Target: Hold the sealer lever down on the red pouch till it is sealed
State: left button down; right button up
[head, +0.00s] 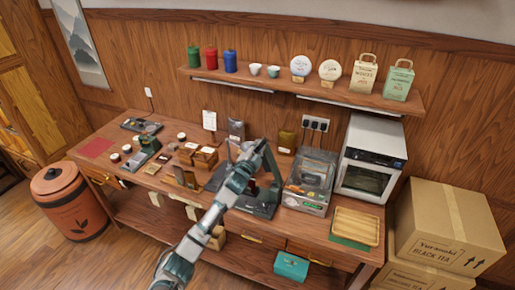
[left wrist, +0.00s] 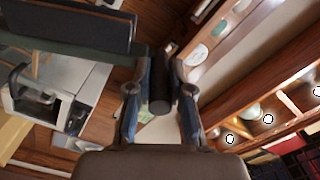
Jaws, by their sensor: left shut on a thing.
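The sealer (head: 262,207) stands near the middle of the bench, with its dark green lever (head: 272,163) raised and tilted. My left gripper (head: 257,149) is at the lever's upper end. In the left wrist view, my left gripper (left wrist: 160,108) is shut around the lever's black round handle (left wrist: 160,92), one finger on each side. A small dark red patch, seemingly the red pouch (head: 252,186), shows at the sealer, partly hidden behind my arm. I cannot tell how it lies in the jaw. My right gripper is not in view.
A clear-lidded machine (head: 311,180) stands close right of the sealer, then a white oven (head: 370,160) and a wooden tray (head: 355,227). Small wooden boxes (head: 205,159) stand to the left. A shelf (head: 300,91) with canisters and bags hangs above.

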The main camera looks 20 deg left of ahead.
pick_arm(q)
jog(key=c, duration=1)
grip_release()
jog(key=shift+f, duration=0.1)
jog(key=shift+c, duration=0.2)
jog(key=shift+a, duration=0.1)
jog(key=s+a, duration=0.1)
jog(key=s, duration=1)
jog(key=shift+s, duration=0.4)
jog(key=shift+f, duration=0.15)
